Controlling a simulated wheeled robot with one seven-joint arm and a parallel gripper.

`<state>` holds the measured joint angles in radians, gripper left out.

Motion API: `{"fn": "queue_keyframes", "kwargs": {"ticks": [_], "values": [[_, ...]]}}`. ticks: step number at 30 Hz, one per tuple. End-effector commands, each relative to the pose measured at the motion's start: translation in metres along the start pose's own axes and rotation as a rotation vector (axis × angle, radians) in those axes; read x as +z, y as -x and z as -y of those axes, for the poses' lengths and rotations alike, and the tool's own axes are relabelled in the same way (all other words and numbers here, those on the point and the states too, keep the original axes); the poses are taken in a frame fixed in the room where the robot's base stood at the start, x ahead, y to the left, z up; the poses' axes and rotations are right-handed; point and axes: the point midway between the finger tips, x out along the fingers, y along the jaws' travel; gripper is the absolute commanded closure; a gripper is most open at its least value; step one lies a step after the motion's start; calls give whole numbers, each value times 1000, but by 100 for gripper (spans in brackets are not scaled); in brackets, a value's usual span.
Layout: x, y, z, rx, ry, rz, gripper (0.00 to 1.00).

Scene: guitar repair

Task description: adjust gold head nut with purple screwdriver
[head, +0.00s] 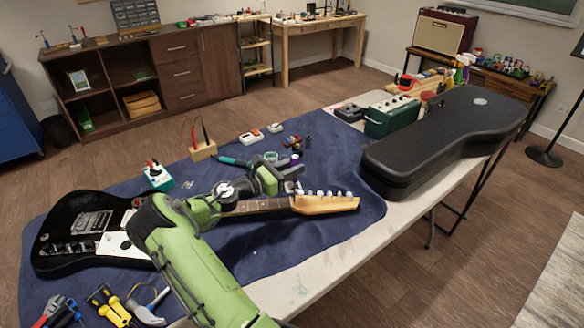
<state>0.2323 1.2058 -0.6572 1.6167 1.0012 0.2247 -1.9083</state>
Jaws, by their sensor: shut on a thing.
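My gripper (286,176) is above the guitar neck, close to the headstock. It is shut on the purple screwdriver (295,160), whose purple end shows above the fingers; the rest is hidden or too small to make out. A black electric guitar (58,228) lies on the blue mat, its body at the left. Its pale wooden headstock (325,204) with several tuners points right, just right of my gripper. The gold head nut cannot be made out. I cannot tell whether the screwdriver touches the guitar. My green arm covers part of the guitar body and neck.
A blue mat (310,245) covers much of the white table. A black guitar case (430,140) and a green box (392,117) stand at the right. A wooden block with probes (203,151) and small devices lie behind the guitar. Pliers and a hammer (148,312) lie at front left.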

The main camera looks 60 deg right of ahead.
Motion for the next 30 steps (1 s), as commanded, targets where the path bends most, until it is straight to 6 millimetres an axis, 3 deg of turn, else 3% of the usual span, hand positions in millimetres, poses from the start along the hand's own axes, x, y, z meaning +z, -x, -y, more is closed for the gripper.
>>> {"fn": "queue_keyframes", "kwargs": {"ticks": [17,30], "values": [[-7,0,0,10,2,1,100],[-8,-1,6,441,4,-2,100]]}}
